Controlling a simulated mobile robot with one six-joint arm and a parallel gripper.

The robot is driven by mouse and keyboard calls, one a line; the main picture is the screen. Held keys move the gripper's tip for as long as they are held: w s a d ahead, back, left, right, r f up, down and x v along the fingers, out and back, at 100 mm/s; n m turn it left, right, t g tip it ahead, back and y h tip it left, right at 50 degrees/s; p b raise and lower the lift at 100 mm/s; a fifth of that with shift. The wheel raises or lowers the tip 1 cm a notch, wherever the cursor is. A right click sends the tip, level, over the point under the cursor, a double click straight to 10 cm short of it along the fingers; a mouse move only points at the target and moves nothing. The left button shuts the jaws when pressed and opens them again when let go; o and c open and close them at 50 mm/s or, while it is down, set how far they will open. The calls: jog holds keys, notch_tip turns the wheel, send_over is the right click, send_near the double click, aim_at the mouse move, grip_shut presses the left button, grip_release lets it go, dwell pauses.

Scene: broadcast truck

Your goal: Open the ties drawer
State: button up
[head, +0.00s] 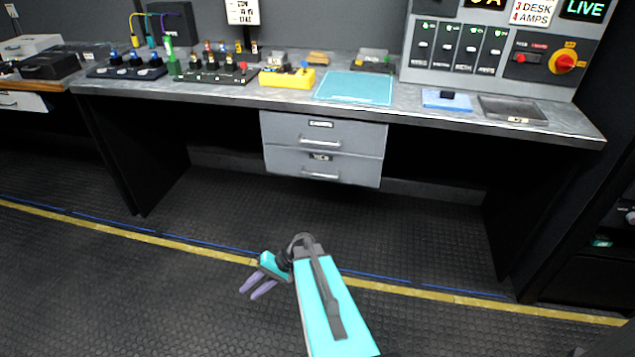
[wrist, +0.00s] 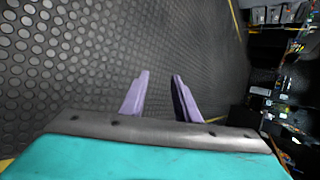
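A grey two-drawer unit hangs under the desk in the head view. Its lower drawer (head: 322,170) carries a small dark label that seems to read "TIES" and a light bar handle (head: 320,176). The upper drawer (head: 322,133) has its own label and handle. Both drawers look shut. My gripper (head: 257,290) is low over the floor, in front of the unit and apart from it. In the wrist view its two purple fingers (wrist: 160,95) stand apart with nothing between them, over the floor.
The grey desk (head: 220,98) bears a yellow tray (head: 287,78), a teal mat (head: 355,88), connector racks and a blue pad (head: 446,99). A switch panel (head: 500,55) stands at the back right. The dark studded floor (head: 420,225) before the drawers is clear.

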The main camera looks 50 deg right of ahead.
jog(key=w+d+r+m+t+b, duration=0.1)
jog(key=w+d+r+t+b, duration=0.1)
jog(key=d, duration=0.5)
jog(key=w+d+r+m+t+b, duration=0.1)
jog(key=w+d+r+t+b, duration=0.15)
jog(key=d, duration=0.35)
jog(key=m+t+h+b, duration=0.4)
jog(key=t+h+b, duration=0.15)
jog(key=t, duration=0.45)
send_near(317, 175)
jog(key=s+d, duration=0.1)
jog(key=s, duration=0.2)
jog(key=shift+s+d+f+b, duration=0.15)
jog(key=shift+s+b, duration=0.1)
jog(key=shift+b, duration=0.2)
jog(key=shift+w, duration=0.1)
jog(key=w, duration=0.4)
jog(key=w+a+b, duration=0.1)
jog(key=w, duration=0.4)
jog(key=w+a+r+b, duration=0.1)
jog(key=w, duration=0.3)
jog(key=shift+w+a, duration=0.2)
jog(key=shift+w, duration=0.05)
grip_shut()
jog(key=shift+d, duration=0.1)
